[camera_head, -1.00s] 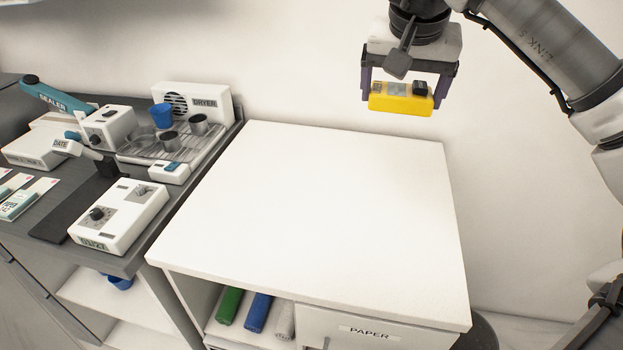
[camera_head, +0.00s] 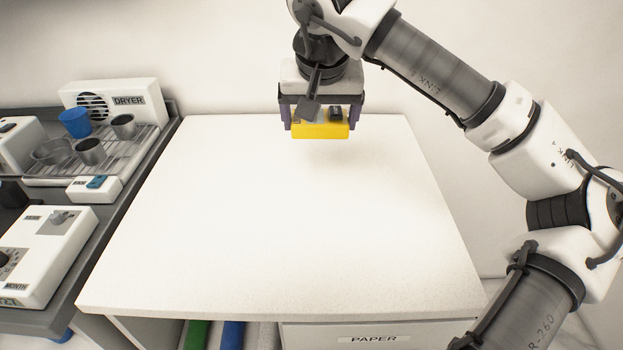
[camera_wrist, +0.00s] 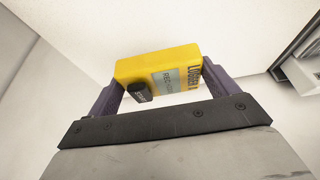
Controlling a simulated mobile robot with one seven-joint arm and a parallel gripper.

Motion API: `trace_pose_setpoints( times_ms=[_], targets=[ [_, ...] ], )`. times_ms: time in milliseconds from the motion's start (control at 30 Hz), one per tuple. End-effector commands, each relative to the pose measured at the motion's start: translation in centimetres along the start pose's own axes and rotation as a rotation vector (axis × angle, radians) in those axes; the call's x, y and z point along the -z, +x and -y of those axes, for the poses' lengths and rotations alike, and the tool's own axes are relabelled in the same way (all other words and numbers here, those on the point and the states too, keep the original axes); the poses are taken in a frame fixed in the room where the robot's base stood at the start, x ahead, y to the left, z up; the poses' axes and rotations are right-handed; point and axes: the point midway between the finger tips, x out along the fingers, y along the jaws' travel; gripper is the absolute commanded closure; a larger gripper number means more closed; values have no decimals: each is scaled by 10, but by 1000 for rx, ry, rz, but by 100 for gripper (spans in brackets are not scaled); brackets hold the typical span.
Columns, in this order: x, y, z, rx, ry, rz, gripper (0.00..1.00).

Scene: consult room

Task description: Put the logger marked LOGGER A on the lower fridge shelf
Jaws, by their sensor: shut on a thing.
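The yellow logger (camera_head: 320,131) is held between the two purple fingers of my gripper (camera_head: 321,118), above the far part of the white counter. In the wrist view the logger (camera_wrist: 158,62) shows a LOGGER A label, a grey display and a dark knob or plug. My gripper (camera_wrist: 160,85) is shut on it, with one finger at each end. The logger appears clear of the counter top. The fridge and its lower shelf are not in view.
The white counter top (camera_head: 270,220) is bare. A PAPER drawer (camera_head: 372,338) and blue and green rolls are under its front edge. At left a darker bench holds a DRYER (camera_head: 115,98), a rack with metal cups, a blue cup (camera_head: 75,123) and a dial box (camera_head: 40,255).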

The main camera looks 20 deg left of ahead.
Motion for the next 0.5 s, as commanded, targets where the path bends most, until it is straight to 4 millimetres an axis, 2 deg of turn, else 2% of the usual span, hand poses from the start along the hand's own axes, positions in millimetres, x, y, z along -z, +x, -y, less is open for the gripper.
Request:
trace_pose_setpoints(
  times_ms=[100, 233, 333, 500],
  targets=[
    [-13, 30, 0, 3, -2, 3, 45],
    [-25, 59, 0, 4, 0, 2, 45],
    [-31, 74, 1, 3, -1, 0, 45],
    [-36, 87, 0, 1, 1, -1, 45]
  ],
)
